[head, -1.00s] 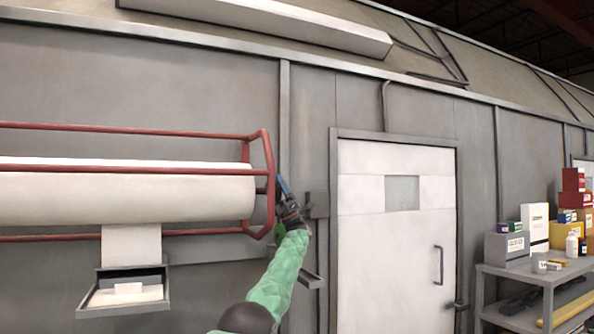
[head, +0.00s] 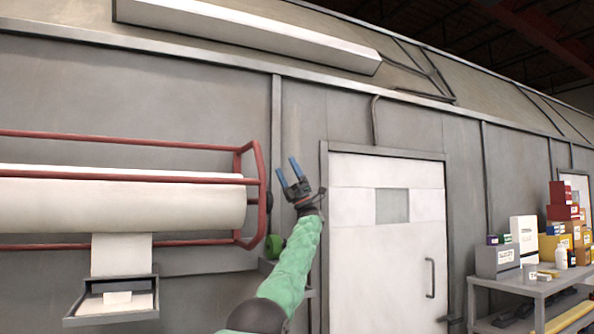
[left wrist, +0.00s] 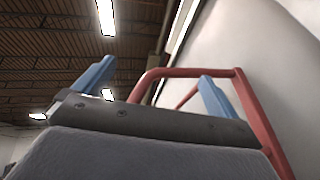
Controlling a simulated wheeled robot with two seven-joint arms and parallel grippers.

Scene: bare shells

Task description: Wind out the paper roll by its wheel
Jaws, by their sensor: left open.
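The white paper roll (head: 120,205) hangs level inside a red tube cage (head: 250,190) on the grey wall, at the left of the head view. A strip of its paper (head: 121,254) hangs down to a small tray (head: 112,300). A green round part (head: 274,246), perhaps the wheel, shows at the cage's right end, partly hidden by my arm. My left gripper (head: 288,168) is open and empty, fingers up, right of the cage and apart from it. In the left wrist view its blue fingers (left wrist: 155,88) stand wide apart, with the red cage (left wrist: 245,100) behind.
A white door (head: 388,240) with a handle is right of my left arm. A grey shelf cart (head: 540,285) with boxes and bottles stands at the far right. The wall between cage and door is mostly clear.

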